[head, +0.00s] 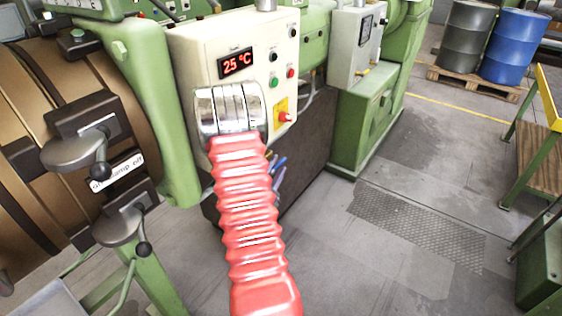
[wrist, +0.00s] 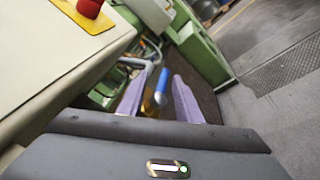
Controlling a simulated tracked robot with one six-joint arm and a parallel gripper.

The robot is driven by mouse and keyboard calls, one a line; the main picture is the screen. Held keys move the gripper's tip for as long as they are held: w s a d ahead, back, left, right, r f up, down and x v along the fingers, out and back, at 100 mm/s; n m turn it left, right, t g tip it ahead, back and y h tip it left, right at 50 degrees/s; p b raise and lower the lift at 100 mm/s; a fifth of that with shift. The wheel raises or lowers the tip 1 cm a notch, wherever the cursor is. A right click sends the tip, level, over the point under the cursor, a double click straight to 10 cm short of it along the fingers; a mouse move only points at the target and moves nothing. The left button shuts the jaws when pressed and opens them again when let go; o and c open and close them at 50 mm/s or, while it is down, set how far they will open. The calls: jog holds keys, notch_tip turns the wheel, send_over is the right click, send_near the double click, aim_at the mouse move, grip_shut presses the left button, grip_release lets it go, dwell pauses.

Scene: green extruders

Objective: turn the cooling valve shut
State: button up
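My gripper (wrist: 160,78) shows in the wrist view with two pale purple fingers standing apart. A blue handle (wrist: 163,84), which looks like the cooling valve's lever, appears between the fingers in that view. A yellowish part (wrist: 150,106) shows below it, close to the left finger. I cannot tell whether the fingers touch the handle or how far beyond them it lies. In the head view a small blue piece (head: 279,163) shows just right of my red arm, beside the control cabinet. My arm hides most of the gripper there.
The cream control cabinet (head: 200,62) with a 25 °C display stands close on the left. A red knob on a yellow plate (head: 284,116) sits on its face, also in the wrist view (wrist: 88,8). Green machines stand behind. The floor (head: 400,220) at right is open.

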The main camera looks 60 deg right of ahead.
aim_at(280, 162)
jog(key=shift+w+d, duration=0.15)
jog(key=shift+d, duration=1.5)
jog(key=shift+c, duration=0.6)
grip_shut()
jog(key=shift+d, duration=0.3)
jog(key=shift+a+f, duration=0.15)
jog(key=shift+a, duration=0.25)
